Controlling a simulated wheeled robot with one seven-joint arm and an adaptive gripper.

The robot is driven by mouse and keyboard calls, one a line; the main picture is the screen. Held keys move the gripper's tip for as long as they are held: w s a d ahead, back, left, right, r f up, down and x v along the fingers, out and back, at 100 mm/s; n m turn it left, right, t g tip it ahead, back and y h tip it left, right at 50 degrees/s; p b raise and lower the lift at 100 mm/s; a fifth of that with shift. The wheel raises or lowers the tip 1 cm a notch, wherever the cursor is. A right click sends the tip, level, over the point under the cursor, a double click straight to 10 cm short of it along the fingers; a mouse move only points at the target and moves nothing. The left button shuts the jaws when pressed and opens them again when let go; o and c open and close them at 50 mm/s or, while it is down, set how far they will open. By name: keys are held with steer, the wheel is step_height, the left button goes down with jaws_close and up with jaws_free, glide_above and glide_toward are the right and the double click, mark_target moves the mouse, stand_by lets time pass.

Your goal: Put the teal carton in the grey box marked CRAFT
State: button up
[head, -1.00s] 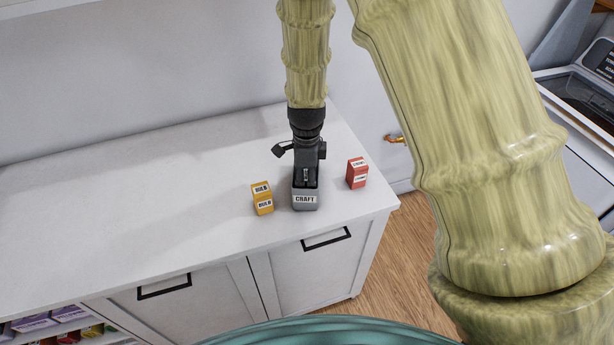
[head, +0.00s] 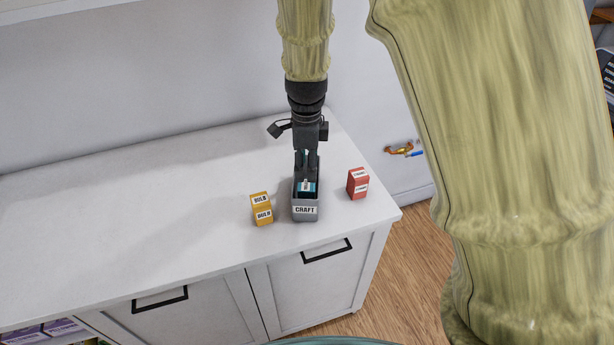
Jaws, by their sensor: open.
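The grey box marked CRAFT (head: 305,211) stands upright on the white counter near its front right corner. The teal carton (head: 307,186) shows inside the box, below its rim, with a white label partly visible. My gripper (head: 306,165) is directly above the box, pointing down, with its fingers at the box opening. It is open. The fingers hide part of the carton and the back of the box, so I cannot tell whether they still touch the carton.
A yellow BULB carton (head: 262,209) stands just left of the box. A red carton (head: 357,183) stands to its right, near the counter's right edge. The white counter (head: 130,225) is clear to the left.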

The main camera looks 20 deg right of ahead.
steer(key=shift+r+b, duration=0.3)
steer(key=shift+r, duration=1.55)
